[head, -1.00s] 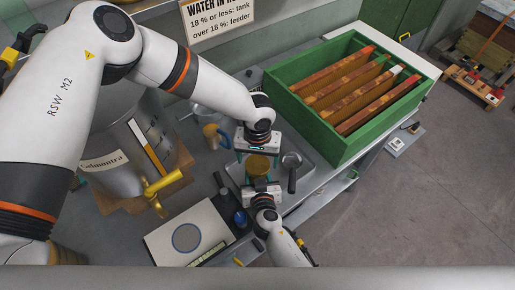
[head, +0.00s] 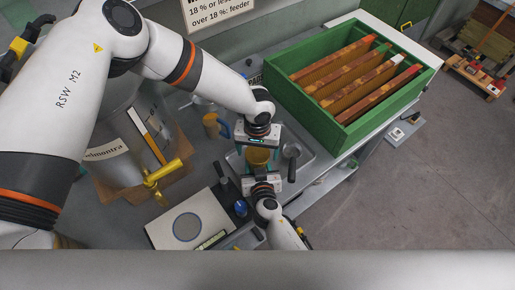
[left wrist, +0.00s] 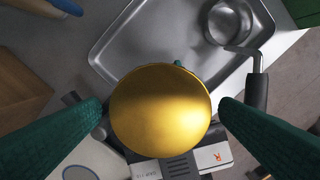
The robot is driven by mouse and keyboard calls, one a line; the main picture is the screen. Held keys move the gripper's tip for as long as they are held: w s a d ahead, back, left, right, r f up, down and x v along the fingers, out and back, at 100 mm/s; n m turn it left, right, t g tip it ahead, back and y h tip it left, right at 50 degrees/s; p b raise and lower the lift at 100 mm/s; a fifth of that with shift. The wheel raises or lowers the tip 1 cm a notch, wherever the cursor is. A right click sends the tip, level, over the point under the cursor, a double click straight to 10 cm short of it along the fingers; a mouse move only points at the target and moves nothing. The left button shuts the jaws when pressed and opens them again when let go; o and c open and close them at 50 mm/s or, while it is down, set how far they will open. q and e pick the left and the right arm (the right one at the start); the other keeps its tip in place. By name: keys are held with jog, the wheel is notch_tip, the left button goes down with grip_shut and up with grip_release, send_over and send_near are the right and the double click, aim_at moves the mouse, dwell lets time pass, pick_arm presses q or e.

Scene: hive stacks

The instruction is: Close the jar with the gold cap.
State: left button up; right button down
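The gold cap (left wrist: 160,110) shows as a round disc in the middle of the left wrist view, with the jar under it hidden. In the head view the amber-gold jar and cap (head: 258,157) stand between my two grippers. My left gripper (head: 257,146) is above it and points down. Its green fingers (left wrist: 161,106) are open, one on each side of the cap, with a narrow gap showing on both sides. My right gripper (head: 261,177) is at the jar's near side, and its body shows below the cap in the wrist view. Its fingertips are mostly hidden.
A green hive box (head: 345,132) with frames stands to the right. A steel tank (head: 110,125) with a gold tap and a white scale (head: 190,222) are left.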

pick_arm(q)
jog(key=shift+r, duration=0.1)
jog(key=shift+r, duration=2.15)
jog(key=shift+o, duration=0.3)
jog(key=o, duration=0.3)
notch_tip(320, 180, up, 12)
